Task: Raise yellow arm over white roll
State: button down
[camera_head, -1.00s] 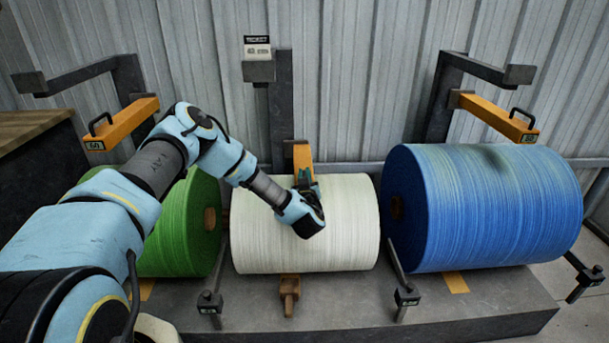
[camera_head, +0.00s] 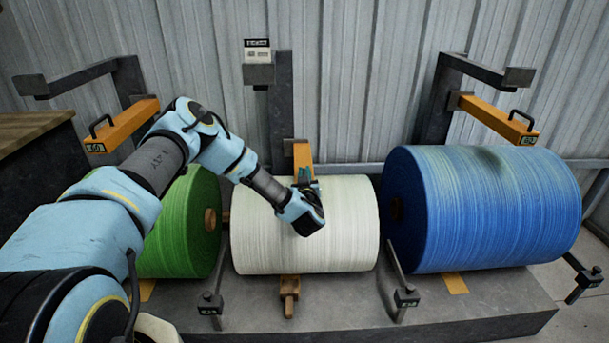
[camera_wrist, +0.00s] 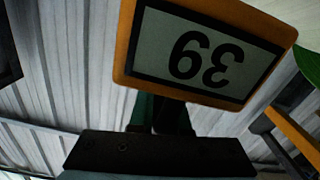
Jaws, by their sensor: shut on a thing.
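The white roll (camera_head: 345,225) lies in the middle of the stand. The yellow arm (camera_head: 303,154) comes forward from the dark post behind it and lies low, over the roll's upper back. My gripper (camera_head: 305,180) is at the near end of this arm, shut on its handle, which is mostly hidden by the fingers. In the wrist view, the yellow arm's end (camera_wrist: 124,48) with an upside-down number plate (camera_wrist: 205,55) fills the upper middle, and my gripper (camera_wrist: 162,112) shows below it.
A green roll (camera_head: 180,230) lies to the left, partly behind my arm, and a blue roll (camera_head: 490,210) to the right. Their yellow arms (camera_head: 130,122) and (camera_head: 495,115) are raised clear of them. A dark bracket with a sign (camera_head: 258,70) overhangs behind the white roll.

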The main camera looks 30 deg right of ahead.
notch_tip(320, 180, up, 21)
jog(key=p, duration=0.8)
jog(key=shift+p, duration=0.35)
jog(key=shift+d, duration=0.1)
jog(key=c, duration=1.2)
grip_release()
jog(key=shift+r, duration=0.1)
jog(key=shift+c, duration=0.2)
jog(key=o, duration=0.4)
jog(key=shift+c, duration=0.2)
jog(key=shift+f, duration=0.2)
jog(key=shift+s, duration=0.1)
jog(key=b+v, duration=0.2)
jog(key=v, duration=0.8)
jog(key=shift+s+a+b, duration=0.25)
jog(key=shift+b, duration=0.15)
